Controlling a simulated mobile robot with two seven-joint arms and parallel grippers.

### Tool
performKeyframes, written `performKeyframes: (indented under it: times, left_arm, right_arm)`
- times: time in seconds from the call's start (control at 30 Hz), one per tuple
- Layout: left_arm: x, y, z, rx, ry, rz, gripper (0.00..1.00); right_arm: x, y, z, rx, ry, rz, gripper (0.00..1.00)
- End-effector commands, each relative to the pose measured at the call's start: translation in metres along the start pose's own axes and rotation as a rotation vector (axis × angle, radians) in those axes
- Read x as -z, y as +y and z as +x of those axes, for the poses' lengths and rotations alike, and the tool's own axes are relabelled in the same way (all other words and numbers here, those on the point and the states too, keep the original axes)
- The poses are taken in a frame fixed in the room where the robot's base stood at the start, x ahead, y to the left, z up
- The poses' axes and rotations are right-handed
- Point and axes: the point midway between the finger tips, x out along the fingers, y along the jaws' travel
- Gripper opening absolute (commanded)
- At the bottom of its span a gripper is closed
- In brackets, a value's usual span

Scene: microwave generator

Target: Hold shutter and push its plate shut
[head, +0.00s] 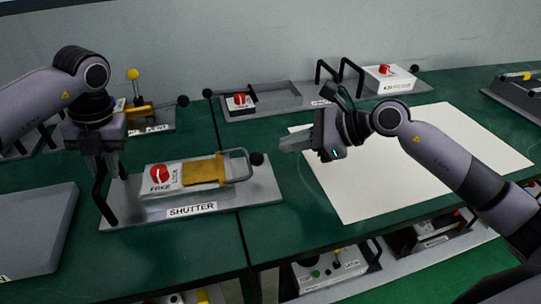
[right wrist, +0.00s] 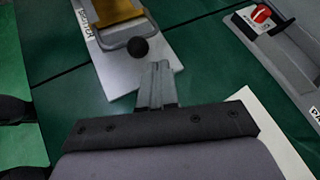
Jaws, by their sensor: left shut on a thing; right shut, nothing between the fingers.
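The shutter (head: 190,205) is a grey metal base with a "SHUTTER" label. My left gripper (head: 115,178) is at the base's left end, shut on the black handle (head: 102,195). My right gripper (head: 284,146) is shut and empty, just right of the ball and apart from it. In the right wrist view, its fingertips (right wrist: 158,66) point toward the ball (right wrist: 138,47).
A white sheet (head: 410,165) lies on the green table at right. Other fixtures with knobs stand behind, including a grey tray with a red knob (head: 240,99). A grey panel (head: 35,225) lies at left. A gap between tables runs under the shutter's right part.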

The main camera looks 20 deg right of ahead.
Motion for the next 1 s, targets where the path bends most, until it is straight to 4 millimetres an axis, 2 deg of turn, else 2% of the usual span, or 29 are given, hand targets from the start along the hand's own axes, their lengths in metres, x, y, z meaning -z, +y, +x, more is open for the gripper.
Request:
performKeyframes:
  times: [0.2, 0.33, 0.8, 1.0]
  left_arm:
    - [0.001, -0.002, 0.003, 0.002, 0.004, 0.004, 0.0]
    - [0.001, -0.002, 0.003, 0.002, 0.004, 0.004, 0.0]
    - [0.001, -0.002, 0.003, 0.001, 0.004, 0.004, 0.0]
    - [0.001, -0.002, 0.003, 0.001, 0.004, 0.004, 0.0]
  right_arm:
    - [0.001, 0.0, -0.001, 0.001, 0.0, 0.0, 0.0]
    - [0.001, 0.0, -0.012, 0.002, 0.002, -0.001, 0.0]
    - [0.001, 0.001, -0.097, 0.002, 0.005, -0.001, 0.0]
    - [0.001, 0.001, -0.116, 0.001, 0.002, -0.001, 0.0]
